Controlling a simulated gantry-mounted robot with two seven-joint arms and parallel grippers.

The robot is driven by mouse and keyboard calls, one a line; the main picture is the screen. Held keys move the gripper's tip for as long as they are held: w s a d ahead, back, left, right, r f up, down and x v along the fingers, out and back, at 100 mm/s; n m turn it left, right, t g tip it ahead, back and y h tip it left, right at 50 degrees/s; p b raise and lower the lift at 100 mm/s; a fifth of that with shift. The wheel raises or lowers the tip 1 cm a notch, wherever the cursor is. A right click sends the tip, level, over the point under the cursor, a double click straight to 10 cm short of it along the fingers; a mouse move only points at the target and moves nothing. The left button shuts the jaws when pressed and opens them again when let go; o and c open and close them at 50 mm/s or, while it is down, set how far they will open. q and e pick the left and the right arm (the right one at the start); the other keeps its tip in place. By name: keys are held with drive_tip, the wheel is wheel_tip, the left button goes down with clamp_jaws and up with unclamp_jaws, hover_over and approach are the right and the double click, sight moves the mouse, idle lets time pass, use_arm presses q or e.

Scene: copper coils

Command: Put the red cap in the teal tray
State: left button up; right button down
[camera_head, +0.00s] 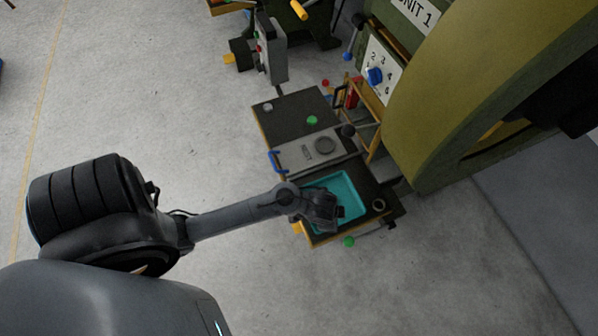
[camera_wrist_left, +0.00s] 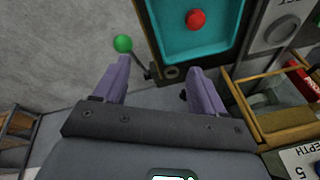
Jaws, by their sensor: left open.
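The teal tray (camera_head: 349,193) is set in the near end of the dark bench top. Its upper part shows in the left wrist view (camera_wrist_left: 165,45). A round red cap (camera_wrist_left: 196,19) lies inside the tray in the left wrist view, apart from the fingers. In the head view my gripper and wrist cover part of the tray, and I cannot make out the cap there. My left gripper (camera_head: 323,212) is above the tray. In the left wrist view its two purple fingers (camera_wrist_left: 161,68) are spread with nothing between them. My right gripper is not in view.
A lever with a green ball (camera_wrist_left: 122,43) sticks out beside the tray. A small ring (camera_head: 378,204) sits on the bench corner. A grey plate (camera_head: 318,150) adjoins the tray. A wooden rack and the large green machine (camera_head: 440,150) stand to the right. Open floor lies left.

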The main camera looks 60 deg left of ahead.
use_arm(q)
drive_tip(key=s+a+r+n, duration=0.2)
drive_tip(key=s+r+n, duration=0.2)
drive_tip(key=s+r, duration=0.5)
drive_tip(key=shift+s+r+n, duration=0.3)
drive_tip(key=shift+s+r, duration=0.05)
drive_tip(key=shift+s, duration=0.35)
wheel_tip(320, 180, up, 16)
drive_tip(key=p, duration=1.6)
drive_tip(key=shift+d+r, duration=0.1)
